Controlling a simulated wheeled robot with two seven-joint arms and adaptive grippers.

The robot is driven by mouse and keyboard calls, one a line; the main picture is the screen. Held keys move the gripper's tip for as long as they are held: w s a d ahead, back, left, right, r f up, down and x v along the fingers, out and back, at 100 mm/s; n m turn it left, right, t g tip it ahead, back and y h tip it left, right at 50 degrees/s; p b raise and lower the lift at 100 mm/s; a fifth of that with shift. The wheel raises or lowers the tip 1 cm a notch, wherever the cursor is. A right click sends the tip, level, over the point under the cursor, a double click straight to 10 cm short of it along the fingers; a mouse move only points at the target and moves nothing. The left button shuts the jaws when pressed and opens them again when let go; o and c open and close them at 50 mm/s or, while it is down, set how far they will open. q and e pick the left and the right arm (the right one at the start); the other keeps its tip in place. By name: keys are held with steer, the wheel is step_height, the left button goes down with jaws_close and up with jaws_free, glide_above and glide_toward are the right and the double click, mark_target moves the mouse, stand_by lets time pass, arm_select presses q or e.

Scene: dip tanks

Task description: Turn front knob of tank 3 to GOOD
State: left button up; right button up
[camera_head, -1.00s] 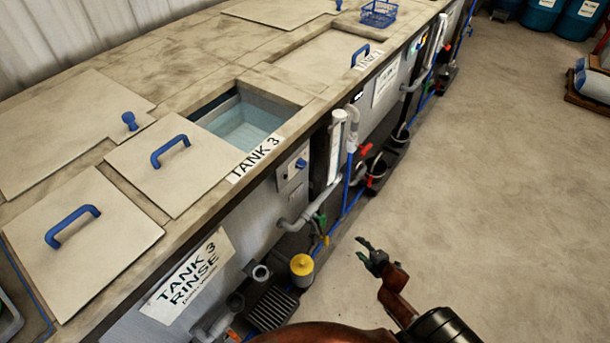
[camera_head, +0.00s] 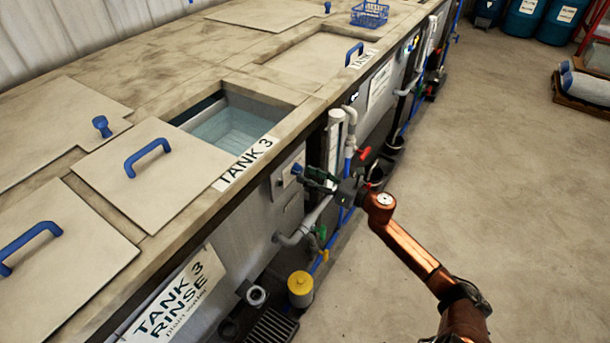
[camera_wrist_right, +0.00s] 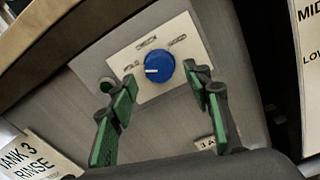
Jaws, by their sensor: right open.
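The blue front knob (camera_wrist_right: 158,68) of tank 3 sits on a pale plate (camera_wrist_right: 165,90) with small labels around it, too blurred to read. Its white pointer mark points left in the right wrist view. In the head view the knob (camera_head: 297,168) shows on the tank's front face, below the TANK 3 label (camera_head: 245,163). My right gripper (camera_wrist_right: 165,88) is open, its green fingers on either side of the knob's line and short of it, with nothing between them. The right gripper (camera_head: 318,181) also shows close to the knob in the head view. My left gripper is out of view.
Grey pipes (camera_head: 305,225) and a yellow-capped container (camera_head: 300,288) are below the knob. A vertical white tube (camera_head: 334,140) and a red valve handle (camera_head: 364,152) stand to its right. The open floor (camera_head: 480,190) is clear.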

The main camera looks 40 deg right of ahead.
steer(key=shift+x, duration=0.9)
steer(key=shift+c, duration=0.3)
steer(key=c, duration=1.1)
